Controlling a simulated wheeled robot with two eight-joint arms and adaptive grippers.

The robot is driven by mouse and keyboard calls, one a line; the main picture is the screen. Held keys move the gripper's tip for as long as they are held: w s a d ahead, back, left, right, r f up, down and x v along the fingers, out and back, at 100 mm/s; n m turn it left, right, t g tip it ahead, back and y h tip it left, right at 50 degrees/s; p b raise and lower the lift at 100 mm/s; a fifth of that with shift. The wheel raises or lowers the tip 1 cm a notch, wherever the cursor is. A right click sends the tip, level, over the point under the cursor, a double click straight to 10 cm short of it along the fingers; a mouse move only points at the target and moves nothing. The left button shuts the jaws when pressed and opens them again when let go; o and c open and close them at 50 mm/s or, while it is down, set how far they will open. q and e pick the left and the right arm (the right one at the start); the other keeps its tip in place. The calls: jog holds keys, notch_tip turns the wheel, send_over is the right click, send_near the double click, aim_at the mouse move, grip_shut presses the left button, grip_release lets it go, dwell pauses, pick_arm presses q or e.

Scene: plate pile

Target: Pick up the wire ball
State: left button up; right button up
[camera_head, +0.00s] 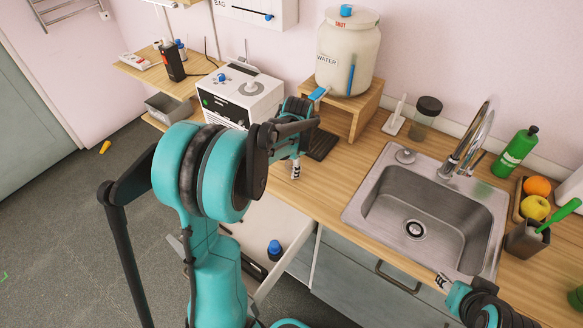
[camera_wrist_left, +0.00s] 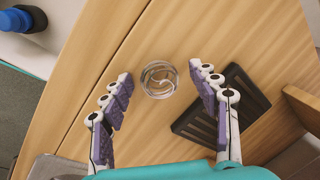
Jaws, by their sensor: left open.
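The wire ball (camera_wrist_left: 158,80) is a small, round, silvery thing of curved wire. It lies on the wooden counter (camera_wrist_left: 195,30) in the left wrist view, near the seam between boards. My left gripper (camera_wrist_left: 161,73) is open, with its purple-padded fingers on either side of the ball in that view. The gap between fingers and ball is visible on both sides. In the head view the left gripper (camera_head: 296,172) points down over the counter, left of the sink, and I cannot make out the ball there. My right gripper (camera_head: 444,283) is at the lower right, too small to judge.
A dark slatted tray (camera_wrist_left: 215,110) lies just right of the ball; it also shows in the head view (camera_head: 322,146). A wooden stand (camera_head: 367,100) bears a water jar (camera_head: 345,60). The sink (camera_head: 360,215) is to the right. A blue-capped bottle (camera_head: 274,250) stands in an open drawer.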

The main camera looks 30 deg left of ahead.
pick_arm(q)
jog(key=shift+c, duration=0.4)
jog(key=shift+r, duration=0.1)
jog(key=c, duration=0.9)
jog(key=shift+c, duration=0.2)
